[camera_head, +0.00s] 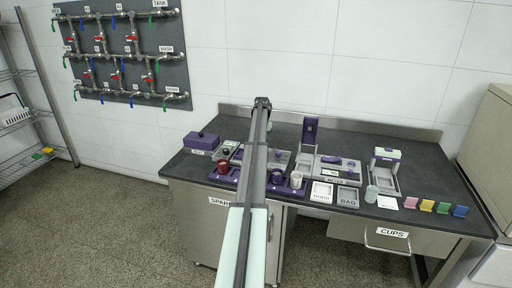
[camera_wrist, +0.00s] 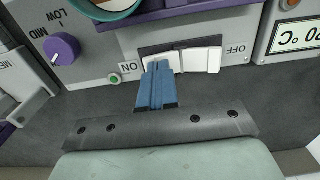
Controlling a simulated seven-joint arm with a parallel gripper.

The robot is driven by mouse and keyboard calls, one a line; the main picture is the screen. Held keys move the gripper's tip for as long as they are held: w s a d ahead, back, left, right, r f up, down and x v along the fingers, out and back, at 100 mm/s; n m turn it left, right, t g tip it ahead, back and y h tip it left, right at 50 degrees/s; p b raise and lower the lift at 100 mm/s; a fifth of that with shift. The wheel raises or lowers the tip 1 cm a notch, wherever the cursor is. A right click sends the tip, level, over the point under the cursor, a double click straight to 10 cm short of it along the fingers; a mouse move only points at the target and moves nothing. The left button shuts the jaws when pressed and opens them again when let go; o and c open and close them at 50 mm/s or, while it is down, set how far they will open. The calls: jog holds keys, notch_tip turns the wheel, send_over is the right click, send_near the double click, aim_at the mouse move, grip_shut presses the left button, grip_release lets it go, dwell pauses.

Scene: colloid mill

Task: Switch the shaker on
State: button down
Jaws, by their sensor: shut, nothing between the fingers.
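In the wrist view, a grey front panel carries a white rocker switch (camera_wrist: 212,60) in a dark recess. The ON label (camera_wrist: 131,68) is at its left and the OFF label (camera_wrist: 237,48) at its right. My gripper (camera_wrist: 156,66) is shut and empty. Its blue fingertips overlap the ON end of the rocker; I cannot tell whether they press it. A small round green lamp (camera_wrist: 114,79) sits below the ON label; whether it is lit is unclear. In the head view my arm hides most of this device.
A purple knob (camera_wrist: 62,48) marked LOW and MID is left of the switch. In the head view, a purple rack with cups (camera_head: 297,180) and a Meter unit (camera_head: 338,170) stand close to my arm.

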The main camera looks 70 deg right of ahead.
dwell(0.3)
jog(key=shift+r, duration=3.4)
